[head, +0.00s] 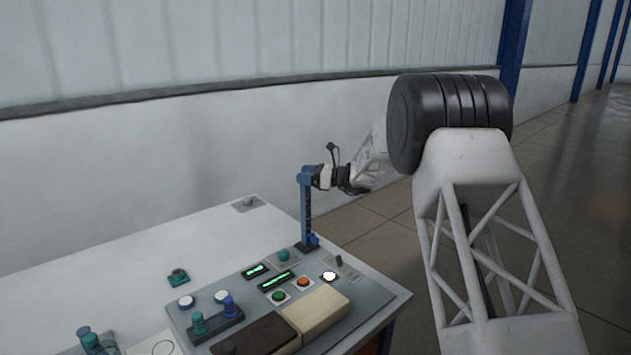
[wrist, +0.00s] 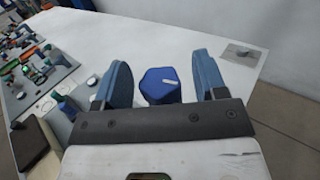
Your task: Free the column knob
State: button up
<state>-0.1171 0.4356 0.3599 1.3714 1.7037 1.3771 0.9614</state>
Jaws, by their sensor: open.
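A blue column (head: 306,216) stands upright on a dark base at the back edge of the control panel. A blue faceted knob (wrist: 161,88) with a short white mark shows in the wrist view, between my fingers. My gripper (wrist: 163,82) is open, one blue finger on each side of the knob, with a small visible gap at both sides. In the head view my gripper (head: 312,178) is at the column's top, reaching in from the right. The knob is not clear there. A smaller blue part (head: 314,240) sits low on the column.
The grey panel (head: 375,298) carries green displays, buttons, a dark block (head: 255,335) and a cream block (head: 317,308). A small teal part (head: 178,278) lies on the white table (head: 120,275). A grey plate (head: 248,203) is near the table's far corner. Table behind the column is mostly clear.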

jog(key=shift+m+t, duration=0.4)
jog(key=shift+t, duration=0.2)
jog(key=s+d, duration=0.1)
jog(key=d, duration=0.7)
jog(key=s+a+r+n+g+h, duration=0.1)
jog(key=s+r+n+g, duration=0.1)
jog(key=s+n+g, duration=0.2)
jog(key=s+a+r+n+g+h, duration=0.1)
jog(key=s+a+r+n+g, duration=0.1)
jog(key=s+g, duration=0.7)
jog(key=shift+s+a+r+n+h, duration=0.4)
jog(key=shift+s+n, duration=0.35)
jog(key=shift+n, duration=0.65)
jog(key=shift+d, duration=0.1)
jog(key=shift+w, duration=0.1)
